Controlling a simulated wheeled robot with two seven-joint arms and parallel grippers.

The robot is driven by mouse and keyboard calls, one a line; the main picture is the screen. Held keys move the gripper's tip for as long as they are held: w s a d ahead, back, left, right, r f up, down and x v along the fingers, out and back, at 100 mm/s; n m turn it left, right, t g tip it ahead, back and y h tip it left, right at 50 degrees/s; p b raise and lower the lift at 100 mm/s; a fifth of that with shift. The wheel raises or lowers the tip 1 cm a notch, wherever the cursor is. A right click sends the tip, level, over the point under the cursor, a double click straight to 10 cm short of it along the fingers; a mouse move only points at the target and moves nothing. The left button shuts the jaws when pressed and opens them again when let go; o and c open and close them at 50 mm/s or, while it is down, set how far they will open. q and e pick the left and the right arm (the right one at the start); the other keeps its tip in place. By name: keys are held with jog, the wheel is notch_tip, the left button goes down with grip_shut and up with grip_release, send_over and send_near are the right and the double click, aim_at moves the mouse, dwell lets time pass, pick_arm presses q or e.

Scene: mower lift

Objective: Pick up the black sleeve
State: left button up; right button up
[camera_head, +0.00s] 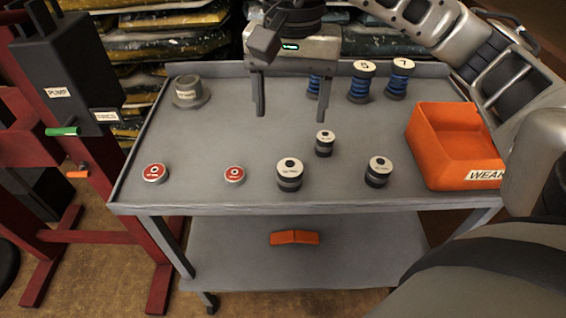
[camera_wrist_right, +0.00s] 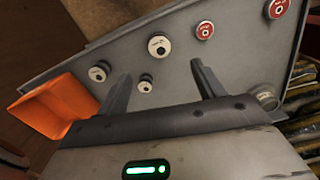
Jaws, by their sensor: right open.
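Three black cylinders with pale labelled tops stand upright on the grey cart: a large one (camera_head: 289,174), a small one (camera_head: 324,143) and one at the right (camera_head: 378,171). The label text is too small to read, so I cannot tell which is the black sleeve. They also show in the right wrist view: large (camera_wrist_right: 159,46), small (camera_wrist_right: 145,84) and the other (camera_wrist_right: 98,72). My right gripper (camera_head: 291,116) is open and empty above the cart, behind these cylinders. Its fingers (camera_wrist_right: 160,70) also show in the wrist view. My left gripper is not in view.
On the cart top (camera_head: 225,125) are red-topped discs (camera_head: 154,173) (camera_head: 234,175), a grey flanged piece (camera_head: 188,92), blue spools (camera_head: 361,82) and an orange bin (camera_head: 454,177). An orange piece (camera_head: 295,237) lies on the lower shelf. A red frame (camera_head: 90,190) stands left.

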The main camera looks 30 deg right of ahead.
jog(key=b, duration=0.2)
send_over(290, 167)
notch_tip(290, 167, down, 10)
jog(key=shift+s+d+r, duration=0.15)
jog(key=shift+r, duration=0.05)
jog(key=shift+f+p, duration=0.55)
jog(key=shift+f, duration=2.4)
jog(key=c, duration=1.2)
jog(key=shift+r, duration=0.1)
jog(key=shift+c, duration=1.2)
jog(key=shift+r, duration=0.1)
